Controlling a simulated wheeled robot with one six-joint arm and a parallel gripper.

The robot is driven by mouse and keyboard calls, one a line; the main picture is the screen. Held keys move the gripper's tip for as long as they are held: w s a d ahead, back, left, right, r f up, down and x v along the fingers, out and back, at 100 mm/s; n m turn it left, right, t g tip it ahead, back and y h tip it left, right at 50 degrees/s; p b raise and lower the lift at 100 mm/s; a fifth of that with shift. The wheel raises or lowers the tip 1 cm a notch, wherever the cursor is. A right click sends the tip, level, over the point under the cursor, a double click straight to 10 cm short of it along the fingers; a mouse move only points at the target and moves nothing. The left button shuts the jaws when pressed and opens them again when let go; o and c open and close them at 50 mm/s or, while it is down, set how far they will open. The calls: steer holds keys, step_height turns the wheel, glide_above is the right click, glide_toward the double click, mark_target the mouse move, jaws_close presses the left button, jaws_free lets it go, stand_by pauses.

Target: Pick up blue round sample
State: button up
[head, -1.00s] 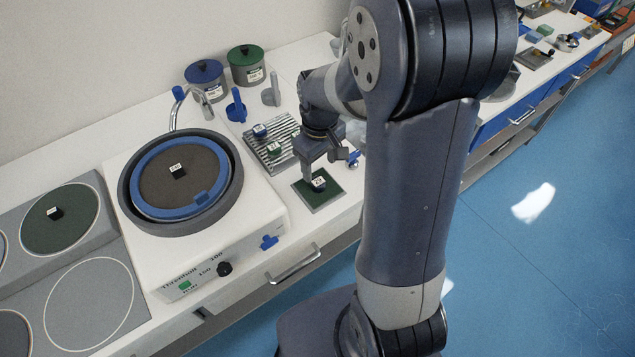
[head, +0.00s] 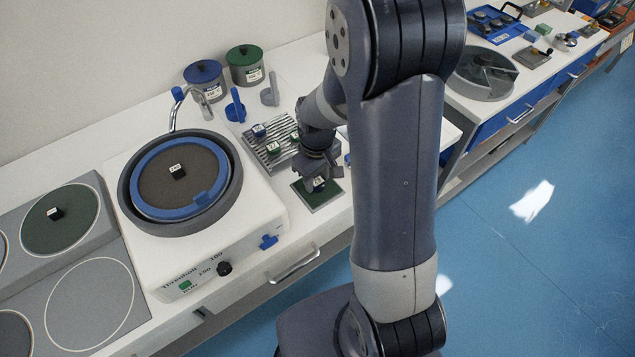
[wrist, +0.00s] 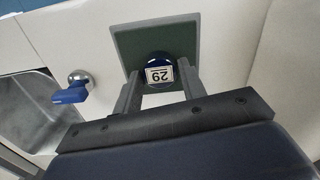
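The blue round sample (wrist: 157,64) has a white label reading 29 and sits on a green square pad (wrist: 193,32). In the head view, the sample (head: 319,185) is partly covered by my gripper (head: 318,176), which is low over the pad (head: 330,194). In the wrist view, my gripper (wrist: 158,78) has its fingers spread, one on each side of the sample. The fingers look slightly apart from it, and I see no clear grip.
A ribbed rack (head: 262,150) with several labelled samples stands just behind the pad. A grinding machine (head: 245,237) with a round basin is to the left. A blue-handled knob (wrist: 70,95) and a grey basin (wrist: 30,115) lie left in the wrist view.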

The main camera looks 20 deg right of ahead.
mark_target(317, 181)
jaws_close()
steer(key=shift+r, duration=0.15)
step_height(317, 181, up, 10)
stand_by(0.6)
steer(key=shift+c, duration=0.8)
jaws_free()
steer(key=c, duration=0.6)
step_height(317, 181, down, 3)
steer(key=shift+f+p, duration=0.1)
steer(key=shift+p, duration=1.15)
steer(key=shift+f+b, duration=2.4)
steer(key=shift+f, duration=0.55)
